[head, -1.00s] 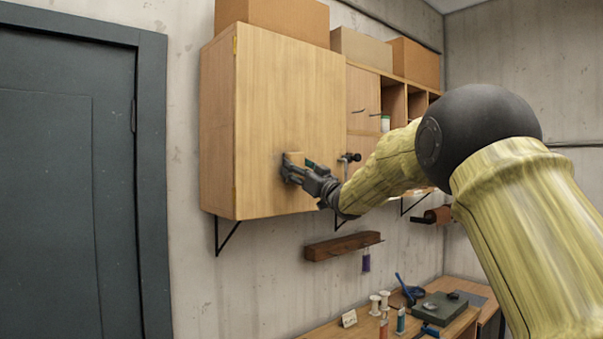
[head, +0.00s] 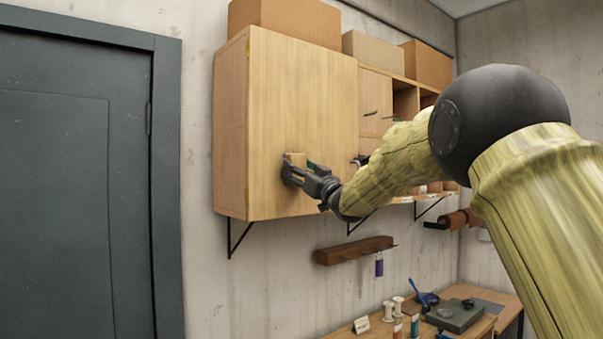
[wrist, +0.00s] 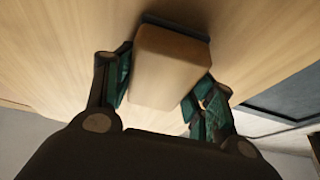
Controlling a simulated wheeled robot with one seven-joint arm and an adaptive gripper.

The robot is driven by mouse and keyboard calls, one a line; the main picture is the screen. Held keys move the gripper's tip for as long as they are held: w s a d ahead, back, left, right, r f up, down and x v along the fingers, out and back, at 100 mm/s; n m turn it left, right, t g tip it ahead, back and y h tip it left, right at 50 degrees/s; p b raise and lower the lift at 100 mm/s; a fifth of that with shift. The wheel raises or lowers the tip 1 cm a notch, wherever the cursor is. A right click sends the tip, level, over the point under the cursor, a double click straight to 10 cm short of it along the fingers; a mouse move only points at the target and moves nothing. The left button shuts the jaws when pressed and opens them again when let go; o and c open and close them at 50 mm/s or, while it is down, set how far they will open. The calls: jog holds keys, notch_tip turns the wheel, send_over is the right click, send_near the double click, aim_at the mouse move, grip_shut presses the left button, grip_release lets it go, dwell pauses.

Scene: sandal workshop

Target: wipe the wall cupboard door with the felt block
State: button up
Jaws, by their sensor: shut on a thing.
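The wall cupboard door (head: 305,120) is a broad pale wood panel, closed, on the wall at the centre of the head view. It also fills the upper part of the wrist view (wrist: 60,50). My gripper (head: 291,172) is at the lower left part of the door. It is shut on the felt block (wrist: 170,68), a tan block with a dark strip at its far end, between the green-padded fingers. The block's dark end is at the door's surface; I cannot tell whether it presses on it. In the head view the block (head: 296,159) shows small, partly hidden by the fingers.
Cardboard boxes (head: 285,20) stand on top of the cupboard. Below are a dark wood rail (head: 352,250) on the wall and a workbench (head: 375,330) with spools and tools. A dark grey door (head: 75,190) stands at left. Bare wall lies between.

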aim_at(299, 160)
jog(key=shift+s+a+r, duration=0.55)
jog(key=shift+a+r, duration=0.2)
jog(key=shift+s+a+r, duration=0.5)
jog(key=shift+a+r, duration=0.2)
jog(key=shift+r, duration=0.05)
jog(key=shift+d+p, duration=0.15)
jog(key=shift+p, duration=0.15)
jog(key=shift+w+d+r+p, duration=0.1)
jog(key=shift+w+d+p, duration=0.65)
jog(key=shift+w+d, duration=0.35)
jog(key=shift+w+d+p, duration=0.6)
jog(key=shift+w+d, duration=0.1)
jog(key=shift+d, duration=0.3)
jog(key=shift+w+d+p, duration=0.6)
jog(key=shift+w+d, duration=0.05)
jog(key=shift+d, duration=0.4)
jog(key=shift+w+d+p, duration=0.6)
jog(key=shift+w+d, duration=0.1)
jog(key=shift+d, duration=0.3)
